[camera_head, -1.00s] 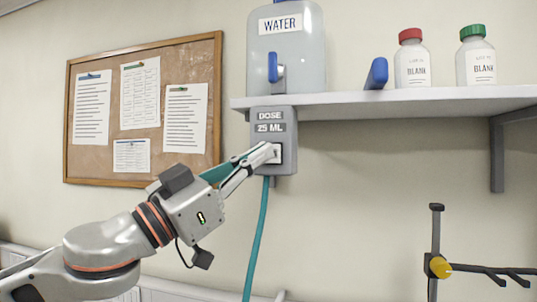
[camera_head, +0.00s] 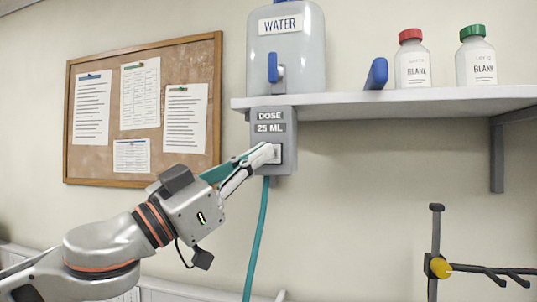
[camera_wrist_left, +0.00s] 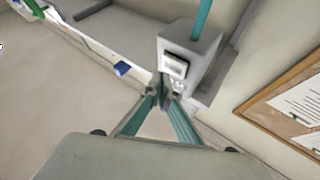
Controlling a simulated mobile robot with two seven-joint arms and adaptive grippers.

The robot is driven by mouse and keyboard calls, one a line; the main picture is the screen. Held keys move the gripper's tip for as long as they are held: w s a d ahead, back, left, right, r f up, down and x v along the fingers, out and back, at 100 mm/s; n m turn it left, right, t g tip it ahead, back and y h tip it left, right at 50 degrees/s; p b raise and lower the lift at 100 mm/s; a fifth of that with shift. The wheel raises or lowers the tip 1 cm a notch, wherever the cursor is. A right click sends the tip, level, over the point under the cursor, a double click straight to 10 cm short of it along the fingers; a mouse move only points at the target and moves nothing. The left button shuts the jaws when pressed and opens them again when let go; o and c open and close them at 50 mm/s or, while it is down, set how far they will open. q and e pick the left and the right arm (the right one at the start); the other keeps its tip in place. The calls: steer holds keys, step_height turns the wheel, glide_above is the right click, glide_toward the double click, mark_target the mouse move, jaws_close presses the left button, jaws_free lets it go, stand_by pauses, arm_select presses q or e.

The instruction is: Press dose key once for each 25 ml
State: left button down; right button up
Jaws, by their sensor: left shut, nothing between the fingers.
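The grey dose unit (camera_head: 287,163) hangs under the shelf edge and is labelled "DOSE 25 ML". Its pale square key (camera_head: 278,154) is on the front face, partly hidden by my left gripper (camera_head: 268,151). The gripper is shut and empty, with its fingertips at the key; I cannot tell whether they touch it or are just short of it. In the left wrist view the shut fingertips (camera_wrist_left: 166,88) are close below the key (camera_wrist_left: 175,66). The water tank (camera_head: 286,55) stands above the unit, and a teal hose (camera_head: 257,240) hangs below it. My right gripper is not in view.
The white shelf (camera_head: 420,98) carries a blue object (camera_head: 376,74), a red-capped bottle (camera_head: 412,63) and a green-capped bottle (camera_head: 477,60). A corkboard (camera_head: 105,165) is on the wall at left. A stand with a yellow knob (camera_head: 440,267) is at lower right.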

arm_select(q)
steer(key=shift+w, duration=0.15)
steer(key=shift+w+d, duration=0.1)
steer(key=shift+w, duration=0.2)
stand_by(0.3)
steer(key=shift+w, duration=0.15)
stand_by(0.4)
steer(key=shift+w+d+p, duration=0.15)
steer(key=shift+w+p, duration=0.15)
steer(key=shift+w, duration=0.05)
stand_by(0.5)
steer(key=shift+s, duration=0.1)
steer(key=shift+s+a, duration=0.3)
steer(key=shift+s, duration=0.5)
